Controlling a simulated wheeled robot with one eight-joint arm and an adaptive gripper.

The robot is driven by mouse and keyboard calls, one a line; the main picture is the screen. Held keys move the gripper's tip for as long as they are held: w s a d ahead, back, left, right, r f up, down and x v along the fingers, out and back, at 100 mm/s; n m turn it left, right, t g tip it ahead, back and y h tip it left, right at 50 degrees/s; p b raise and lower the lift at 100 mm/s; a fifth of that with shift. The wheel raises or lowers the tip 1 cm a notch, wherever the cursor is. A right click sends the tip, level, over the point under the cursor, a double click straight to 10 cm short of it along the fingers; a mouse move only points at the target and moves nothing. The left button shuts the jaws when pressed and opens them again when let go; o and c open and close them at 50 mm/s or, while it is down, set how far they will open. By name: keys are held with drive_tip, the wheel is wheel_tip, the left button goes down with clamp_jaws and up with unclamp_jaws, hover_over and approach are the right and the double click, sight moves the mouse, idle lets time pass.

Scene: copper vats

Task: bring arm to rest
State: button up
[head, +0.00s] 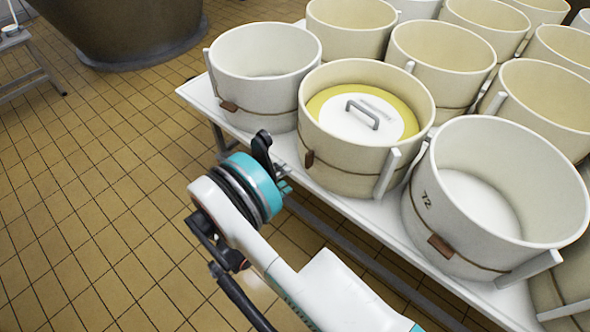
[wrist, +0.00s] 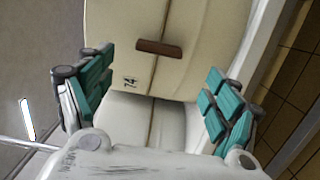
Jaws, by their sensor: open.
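My gripper (head: 272,165) hangs above the tiled floor at the table's near edge in the head view, in front of the cream tubs. In the wrist view my gripper (wrist: 160,64) is open, its teal-padded fingers spread apart with nothing held between them. A cream tub marked 74 (wrist: 190,30), with a brown wooden tab, lies beyond the fingers. I cannot tell whether the gripper touches any tub.
A white table (head: 345,205) carries several tubs, including one with a yellow-rimmed lid (head: 325,108) and an open tub marked 72 (head: 455,255). A large dark vat (head: 125,30) stands at the back left. Tiled floor (head: 90,190) on the left is clear.

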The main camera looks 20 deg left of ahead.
drive_tip(key=shift+v, duration=0.9)
